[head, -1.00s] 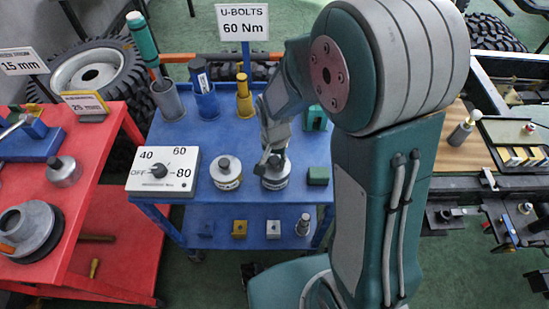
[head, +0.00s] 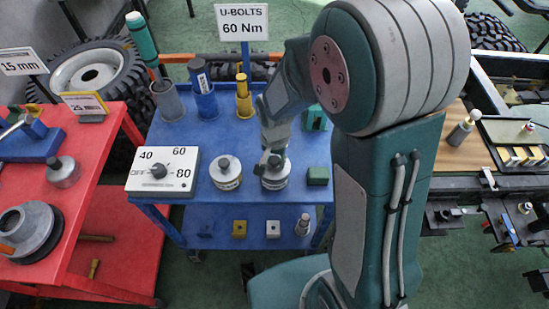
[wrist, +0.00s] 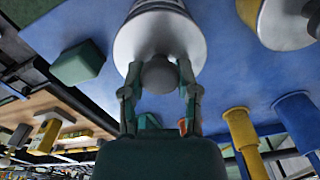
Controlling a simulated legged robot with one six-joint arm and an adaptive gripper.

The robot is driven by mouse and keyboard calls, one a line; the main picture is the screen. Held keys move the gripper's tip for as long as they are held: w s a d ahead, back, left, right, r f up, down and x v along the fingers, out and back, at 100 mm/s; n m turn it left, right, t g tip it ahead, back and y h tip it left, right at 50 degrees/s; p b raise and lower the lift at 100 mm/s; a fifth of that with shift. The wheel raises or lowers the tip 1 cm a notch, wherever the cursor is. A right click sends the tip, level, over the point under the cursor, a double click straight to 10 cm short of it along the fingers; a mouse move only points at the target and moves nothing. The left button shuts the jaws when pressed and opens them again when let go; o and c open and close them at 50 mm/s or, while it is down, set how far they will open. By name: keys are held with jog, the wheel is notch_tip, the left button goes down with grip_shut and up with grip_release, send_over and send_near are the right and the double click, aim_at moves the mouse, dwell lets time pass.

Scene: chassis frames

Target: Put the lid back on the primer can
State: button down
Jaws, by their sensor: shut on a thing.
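Two short white cans with grey, knobbed tops stand side by side on the blue cart top. My gripper (head: 272,160) is over the right can (head: 275,182). In the wrist view my gripper (wrist: 160,84) is shut on the round grey knob of a lid (wrist: 135,47). The lid sits against the end of the white can (wrist: 163,5), with no clear gap. The left can (head: 226,183) also has a knobbed grey top; its label has a yellowish band. It shows at the top right of the wrist view (wrist: 286,24). I cannot read which can is primer.
A dial box (head: 162,172) stands left of the cans, and a green block (head: 317,176) right of them. Grey, blue and yellow holders (head: 244,104) line the back. A red bench (head: 105,165) is at left. The cart's front strip is clear.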

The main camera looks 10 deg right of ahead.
jog(key=shift+f, duration=0.1)
dwell(0.7)
jog(key=shift+c, duration=1.3)
grip_release()
jog(key=shift+o, duration=1.3)
jog(key=shift+r, duration=3.5)
